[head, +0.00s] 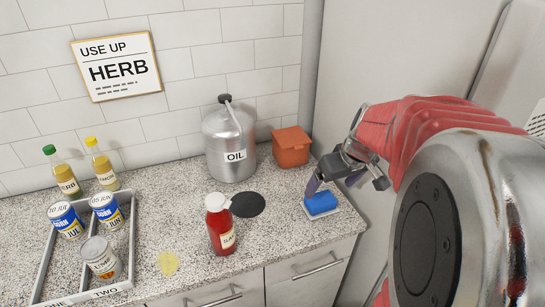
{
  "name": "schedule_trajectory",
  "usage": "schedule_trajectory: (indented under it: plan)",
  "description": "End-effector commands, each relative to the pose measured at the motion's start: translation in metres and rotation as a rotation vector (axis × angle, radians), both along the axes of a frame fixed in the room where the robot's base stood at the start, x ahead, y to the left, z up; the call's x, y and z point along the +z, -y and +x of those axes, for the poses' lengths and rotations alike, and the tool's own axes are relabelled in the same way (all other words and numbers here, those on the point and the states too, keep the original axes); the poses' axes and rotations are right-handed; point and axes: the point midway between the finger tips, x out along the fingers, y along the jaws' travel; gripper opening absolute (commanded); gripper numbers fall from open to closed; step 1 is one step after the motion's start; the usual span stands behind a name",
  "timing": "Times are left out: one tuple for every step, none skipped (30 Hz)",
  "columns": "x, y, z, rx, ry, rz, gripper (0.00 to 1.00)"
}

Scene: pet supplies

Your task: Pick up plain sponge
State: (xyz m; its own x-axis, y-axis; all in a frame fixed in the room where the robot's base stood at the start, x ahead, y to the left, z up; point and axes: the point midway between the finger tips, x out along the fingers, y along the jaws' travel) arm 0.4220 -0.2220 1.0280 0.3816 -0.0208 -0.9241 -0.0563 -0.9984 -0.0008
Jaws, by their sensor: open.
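A blue sponge (321,203) with a pale layer or base under it lies on the speckled counter near its right end. It is the only sponge I can make out, and I see no marking on it. My gripper (334,182) is open, just above and behind the sponge in the picture. One finger reaches down close to the sponge's upper left edge. I cannot tell whether it touches. Nothing shows between the fingers.
A steel oil can (229,150) and an orange box (291,147) stand behind left. A red bottle (220,226) stands by a flat black disc (247,204). A divided tray (126,284) holds cans. A yellow patch (167,263) lies in front. A pale wall borders the right.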

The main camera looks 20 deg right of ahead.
Motion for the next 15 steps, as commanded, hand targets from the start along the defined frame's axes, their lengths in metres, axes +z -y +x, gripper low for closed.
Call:
schedule_trajectory:
  plan:
    - [-0.008,0.0,0.003,0.001,-0.002,0.001,0.88]
    - [-0.011,0.0,0.004,0.002,-0.002,0.002,0.88]
    - [-0.016,0.0,0.006,0.001,-0.002,0.001,0.88]
    - [-0.019,0.0,0.008,0.001,-0.002,0.001,0.88]
    - [-0.021,0.0,0.009,0.002,-0.002,0.0,0.88]
    - [-0.024,0.001,0.01,0.001,-0.001,0.0,0.88]
    - [-0.025,0.001,0.01,0.001,0.0,0.0,0.88]
    - [-0.026,0.001,0.011,0.001,0.0,0.0,0.88]
    - [-0.027,0.001,0.011,0.001,0.0,-0.001,0.88]
    - [-0.027,0.001,0.011,0.001,0.0,-0.001,0.88]
    - [-0.027,0.001,0.011,0.001,0.0,-0.001,0.88]
    - [-0.027,0.001,0.011,0.001,0.0,-0.001,0.88]
    - [-0.027,0.001,0.011,0.001,0.001,-0.001,0.88]
    - [-0.027,0.001,0.011,0.001,0.001,-0.001,0.88]
    - [-0.027,0.001,0.011,0.001,0.001,-0.001,0.88]
